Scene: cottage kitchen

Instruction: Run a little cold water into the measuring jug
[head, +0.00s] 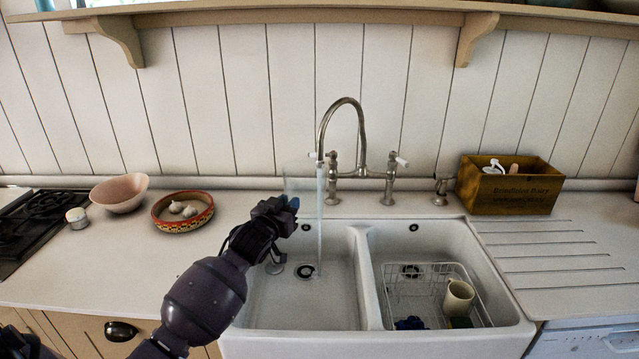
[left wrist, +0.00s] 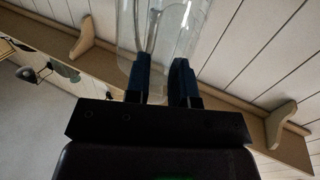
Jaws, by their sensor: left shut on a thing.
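The clear measuring jug (head: 300,178) shows only faintly in the head view, in front of the tap over the left basin. In the left wrist view the see-through jug (left wrist: 165,35) stands between the two fingers. My left gripper (head: 291,204) is shut on it. The curved metal tap (head: 345,102) is running, and a thin water stream (head: 320,225) falls beside the gripper into the left basin (head: 275,300). I cannot tell whether any of the stream enters the jug, nor its water level. Two white-tipped tap levers (head: 402,161) flank the spout. My right gripper is out of view.
The right basin (head: 375,300) holds a wire rack (head: 425,275) with a cream mug (head: 458,297). A patterned bowl (head: 182,224), a pink bowl (head: 119,193) and a hob (head: 35,225) are on the left.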

